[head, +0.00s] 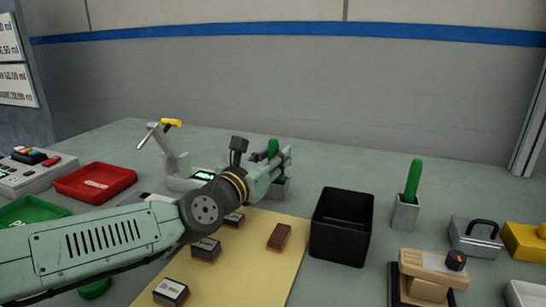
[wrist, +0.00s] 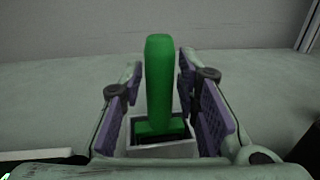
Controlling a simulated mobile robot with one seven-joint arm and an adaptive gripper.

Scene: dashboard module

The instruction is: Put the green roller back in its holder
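The green roller (wrist: 158,75) stands upright in the wrist view, with its wider green foot inside a light grey square holder (wrist: 160,148). My gripper (head: 284,161) is open around it. One purple-padded finger is on each side, with a gap to the roller on both sides. In the head view my gripper partly hides the roller (head: 272,147) and its grey holder (head: 281,188). A second upright green item (head: 413,178) stands in another grey holder (head: 405,213) to the right.
A black open bin (head: 341,228) stands right of my gripper. A tan mat (head: 265,268) with several small blocks lies in front. A grey stand with a yellow-topped lever (head: 172,160) is left of my gripper. A red tray (head: 96,183) lies farther left. The back right tabletop is clear.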

